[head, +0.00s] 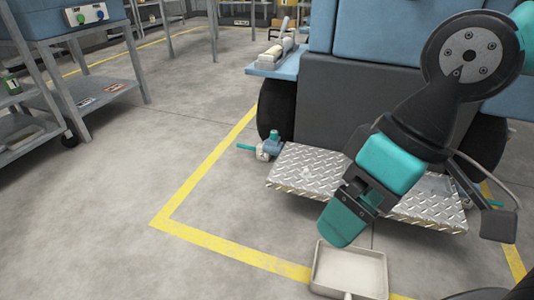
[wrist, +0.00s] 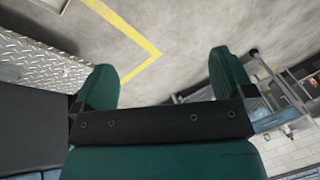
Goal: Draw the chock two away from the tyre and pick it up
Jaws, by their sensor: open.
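A small blue-grey chock (head: 271,145) with a teal handle and a pale round end sits on the floor against the left tyre (head: 276,108). I cannot read which is chock two. My gripper (head: 347,222) hangs above the front edge of the tread-plate step, right of the left chock and apart from it. In the wrist view my gripper (wrist: 163,85) is open, with bare floor between its fingers and no chock clearly visible.
The tread-plate step (head: 305,170) juts from the blue vehicle (head: 375,40). A pale tray (head: 350,270) lies on the floor in front. A yellow line (head: 195,182) borders the bay. The floor left of the chock is clear up to the metal shelving (head: 100,90).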

